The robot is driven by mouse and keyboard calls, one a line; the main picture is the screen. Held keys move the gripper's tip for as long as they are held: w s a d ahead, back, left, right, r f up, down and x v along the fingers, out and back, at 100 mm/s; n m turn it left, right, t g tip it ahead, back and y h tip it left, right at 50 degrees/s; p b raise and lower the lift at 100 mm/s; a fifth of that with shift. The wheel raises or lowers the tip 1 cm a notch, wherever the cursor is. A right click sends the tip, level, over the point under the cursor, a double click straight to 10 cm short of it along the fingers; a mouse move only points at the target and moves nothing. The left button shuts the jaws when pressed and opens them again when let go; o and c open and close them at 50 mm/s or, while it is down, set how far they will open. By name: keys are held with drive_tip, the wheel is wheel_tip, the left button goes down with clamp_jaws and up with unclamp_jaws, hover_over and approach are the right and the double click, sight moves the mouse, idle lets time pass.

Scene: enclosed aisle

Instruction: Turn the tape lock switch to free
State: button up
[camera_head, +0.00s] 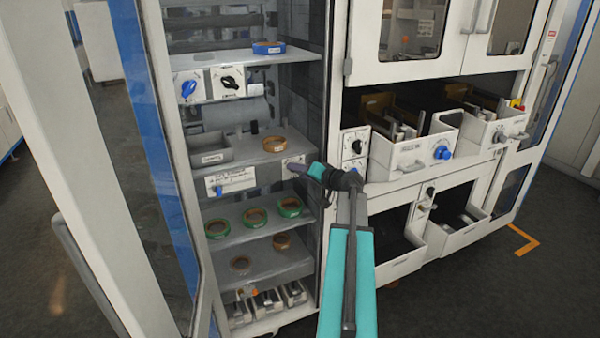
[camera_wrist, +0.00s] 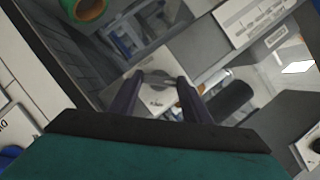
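A switch with a grey rotary knob (camera_wrist: 160,78) on a white plate shows in the wrist view, between my fingertips. Its label print is too small to read. My gripper (camera_wrist: 160,84) has its two dark fingers apart, one on each side of the knob. Whether they touch it I cannot tell. In the head view my gripper (camera_head: 305,170) is at the right end of a shelf front, at a white switch plate (camera_head: 291,161). It partly hides this plate, and the knob's setting cannot be read.
A white panel with a blue switch (camera_head: 230,181) is left of my gripper. Tape rolls stand on shelves above and below, including a green one (camera_head: 290,206). A cabinet post (camera_head: 333,120) is close on the right. An open glass door (camera_head: 150,150) bounds the left.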

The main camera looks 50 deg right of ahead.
drive_tip(key=c, duration=0.5)
drive_tip(key=shift+o, duration=0.2)
drive_tip(key=shift+d+f+m+y+b, duration=0.1)
drive_tip(key=shift+f+m+y+b, duration=0.2)
drive_tip(key=shift+b, duration=0.65)
drive_tip(key=m+t+b, duration=0.1)
drive_tip(key=m+b, duration=0.1)
drive_tip(key=b, duration=0.1)
drive_tip(key=m+t+b, duration=0.1)
drive_tip(key=m+b, duration=0.1)
drive_tip(key=b, duration=0.1)
drive_tip(key=m+t+y+b, duration=0.1)
drive_tip(key=m+b, duration=0.1)
drive_tip(key=b, duration=0.1)
drive_tip(key=shift+f, duration=0.3)
drive_tip(key=m+t+b, duration=0.1)
drive_tip(key=m+b, duration=0.1)
drive_tip(key=m, duration=0.1)
drive_tip(key=m+t+b, duration=0.1)
drive_tip(key=m+b, duration=0.1)
drive_tip(key=m, duration=0.1)
drive_tip(key=shift+f+h, duration=0.15)
drive_tip(key=shift+h, duration=0.15)
drive_tip(key=shift+m+t+h+b, duration=0.35)
drive_tip(key=shift+m+b, duration=0.2)
drive_tip(key=shift+m, duration=0.6)
drive_tip(key=shift+m+t+h+b, duration=0.25)
drive_tip(key=shift+m+h+b, duration=0.25)
drive_tip(key=shift+m, duration=0.65)
